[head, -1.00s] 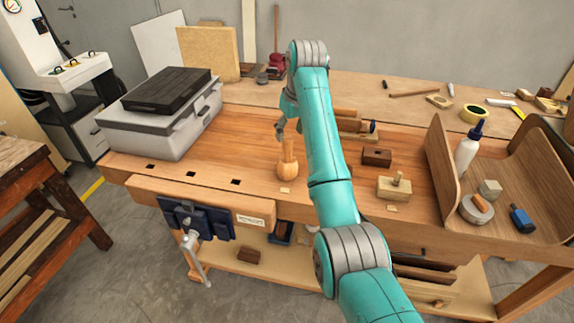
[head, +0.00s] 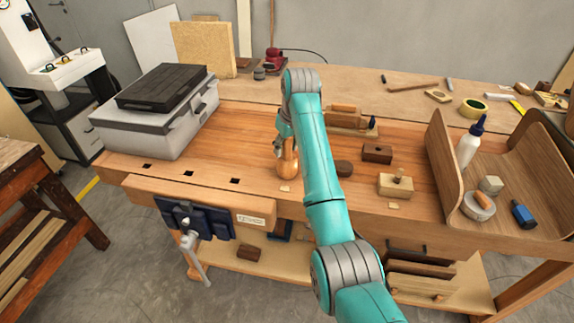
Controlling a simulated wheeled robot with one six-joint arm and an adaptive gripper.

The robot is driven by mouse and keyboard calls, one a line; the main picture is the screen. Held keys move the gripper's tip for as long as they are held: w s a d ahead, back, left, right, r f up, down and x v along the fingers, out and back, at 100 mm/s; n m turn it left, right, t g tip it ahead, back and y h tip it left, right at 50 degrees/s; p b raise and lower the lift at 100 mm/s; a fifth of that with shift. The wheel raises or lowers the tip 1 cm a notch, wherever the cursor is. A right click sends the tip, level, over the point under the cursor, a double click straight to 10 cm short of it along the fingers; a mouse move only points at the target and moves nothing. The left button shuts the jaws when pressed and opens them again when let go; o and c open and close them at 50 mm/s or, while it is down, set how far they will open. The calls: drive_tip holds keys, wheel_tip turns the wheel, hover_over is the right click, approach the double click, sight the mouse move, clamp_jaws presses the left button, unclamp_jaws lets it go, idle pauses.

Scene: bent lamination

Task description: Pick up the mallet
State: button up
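The mallet (head: 287,171) is a turned, pale orange wooden piece with a round head. It stands upright, head down and handle up, near the front edge of the workbench (head: 243,120). My gripper (head: 282,147) is at the handle, just above the head, and partly covers the handle. The fingers are small and dark here, and I cannot tell whether they are closed on the handle or only beside it.
A grey case (head: 165,125) stands on the left of the bench. A wooden plane (head: 344,119), dark block (head: 377,153) and lighter block with a knob (head: 395,185) lie right of my arm. A curved wooden holder (head: 442,160) with a white bottle (head: 469,146) is farther right.

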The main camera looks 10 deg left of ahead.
clamp_jaws()
wheel_tip(320, 180, up, 10)
drive_tip(key=shift+r, duration=0.1)
idle(0.5)
drive_tip(key=shift+c, duration=0.9)
unclamp_jaws()
clamp_jaws()
drive_tip(key=shift+s, duration=0.1)
